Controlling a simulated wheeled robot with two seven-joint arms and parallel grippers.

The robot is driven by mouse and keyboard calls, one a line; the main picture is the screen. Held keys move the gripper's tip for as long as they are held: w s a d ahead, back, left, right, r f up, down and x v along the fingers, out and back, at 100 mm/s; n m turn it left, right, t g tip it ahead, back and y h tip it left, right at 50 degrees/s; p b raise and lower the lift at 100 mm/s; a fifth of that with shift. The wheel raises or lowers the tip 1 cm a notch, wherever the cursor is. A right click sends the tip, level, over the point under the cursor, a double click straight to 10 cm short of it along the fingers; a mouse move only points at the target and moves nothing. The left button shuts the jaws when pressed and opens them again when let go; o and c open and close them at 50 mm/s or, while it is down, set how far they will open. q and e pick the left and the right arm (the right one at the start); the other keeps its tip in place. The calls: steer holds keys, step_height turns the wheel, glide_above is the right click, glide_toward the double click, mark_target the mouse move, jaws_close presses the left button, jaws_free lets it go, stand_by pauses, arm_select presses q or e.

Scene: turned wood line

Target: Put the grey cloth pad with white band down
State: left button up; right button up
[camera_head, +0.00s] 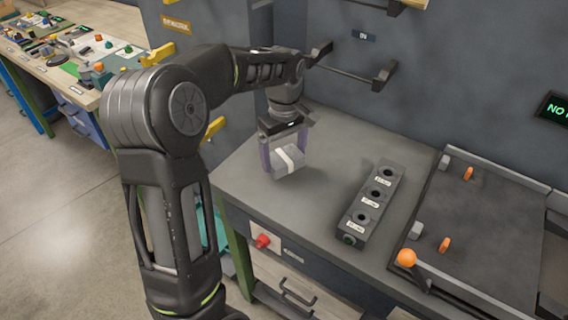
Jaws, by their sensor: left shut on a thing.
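The grey cloth pad with white band (291,160) is between the fingers of my left gripper (285,153), over the left part of the grey bench top (318,203). The gripper points down and is shut on the pad. The pad looks slightly tilted; whether its underside touches the bench top I cannot tell. My right gripper is not in view.
A dark block with three labelled holes (373,203) stands right of the pad. Further right is a dark tray-like fixture (478,225) with orange knobs. A rail (345,73) is on the wall behind. Bench top between pad and block is clear.

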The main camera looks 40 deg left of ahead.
mark_target(284, 165)
arm_select(q)
steer(key=shift+f, duration=1.85)
steer(key=shift+f, duration=0.2)
steer(key=o, duration=1.2)
step_height(284, 165, up, 12)
steer(key=shift+r, duration=0.25)
